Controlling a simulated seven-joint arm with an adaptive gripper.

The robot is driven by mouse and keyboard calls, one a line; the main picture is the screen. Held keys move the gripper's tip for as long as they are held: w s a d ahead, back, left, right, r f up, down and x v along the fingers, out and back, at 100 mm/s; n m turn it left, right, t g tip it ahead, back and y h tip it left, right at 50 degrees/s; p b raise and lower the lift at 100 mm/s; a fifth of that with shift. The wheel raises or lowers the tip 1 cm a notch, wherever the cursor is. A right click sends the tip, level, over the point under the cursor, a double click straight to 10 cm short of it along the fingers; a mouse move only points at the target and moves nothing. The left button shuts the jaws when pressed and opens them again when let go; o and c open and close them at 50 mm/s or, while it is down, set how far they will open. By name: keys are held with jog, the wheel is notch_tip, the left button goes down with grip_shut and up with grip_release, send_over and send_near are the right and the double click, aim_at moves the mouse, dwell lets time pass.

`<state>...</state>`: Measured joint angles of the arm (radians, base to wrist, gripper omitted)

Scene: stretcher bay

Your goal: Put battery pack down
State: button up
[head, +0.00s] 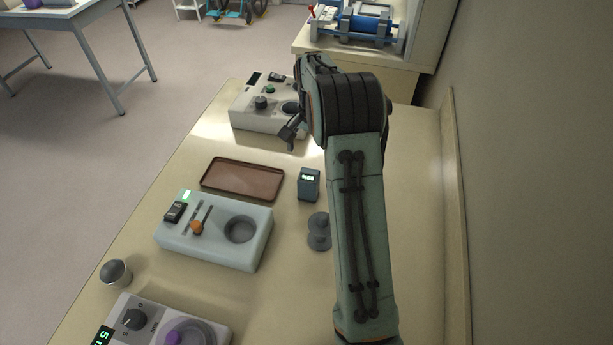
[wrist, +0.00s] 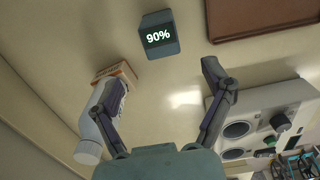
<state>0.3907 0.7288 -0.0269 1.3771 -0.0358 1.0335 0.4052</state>
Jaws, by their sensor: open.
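A small dark teal box with a lit display (head: 308,184), which looks like the battery pack, stands upright on the bench right of the brown tray. In the wrist view the same box (wrist: 160,48) reads 90% and lies beyond my fingertips, apart from them. My gripper (wrist: 163,78) is open, with only bare bench seen between its fingers. In the head view my gripper (head: 291,131) is partly hidden by my own wrist, near the far white device.
A brown tray (head: 243,178), a pale device with a round well (head: 178,236) and a grey knobbed piece (head: 319,232) are on the bench. A white device (head: 245,117) stands farther back. An orange-and-white box (wrist: 117,73) and a pale cylinder (wrist: 88,150) lie by my left finger.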

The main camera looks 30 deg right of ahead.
jog(key=s+a+r+n, duration=0.5)
jog(key=s+a+r, duration=0.6)
jog(key=s+a, duration=0.2)
jog(key=s+a+f+n, duration=0.1)
jog(key=s+a+n, duration=0.1)
jog(key=s, duration=0.6)
jog(key=s+a+n, duration=0.3)
jog(key=s+a, duration=0.1)
jog(key=s, duration=0.5)
jog(key=shift+a+f+y, duration=0.4)
